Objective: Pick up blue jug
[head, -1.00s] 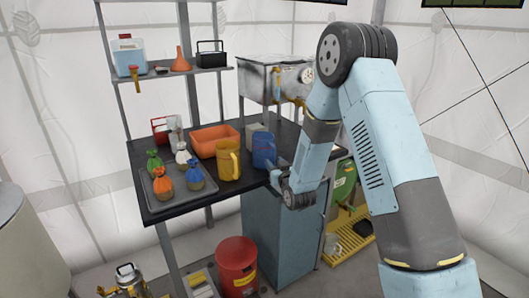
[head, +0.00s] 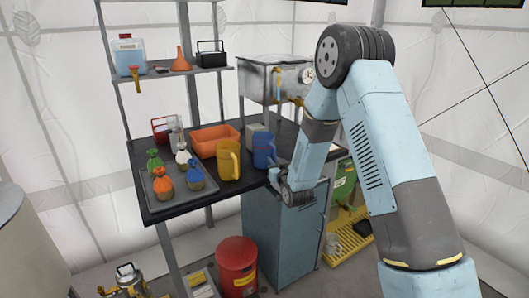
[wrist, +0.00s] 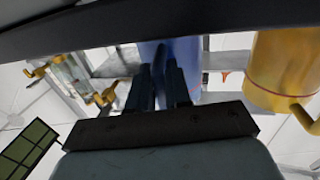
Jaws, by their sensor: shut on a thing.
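The blue jug (head: 264,150) is near the front right of the black workbench, just right of the yellow jug (head: 228,160). My gripper (head: 275,176) reaches it from the front right, low on its near side. In the wrist view, the two dark fingers (wrist: 160,88) are close together in front of the blue jug (wrist: 187,58), shut on what looks like its handle. The yellow jug (wrist: 283,65) stands to the right there. The wrist view does not show clearly whether the blue jug touches the bench.
An orange bin (head: 212,140) sits behind the yellow jug. A grey tray (head: 155,200) with several small tied bags fills the bench's left. A metal box (head: 275,80) on legs stands behind. A blue-grey cabinet (head: 275,235) and a red can (head: 237,262) are below.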

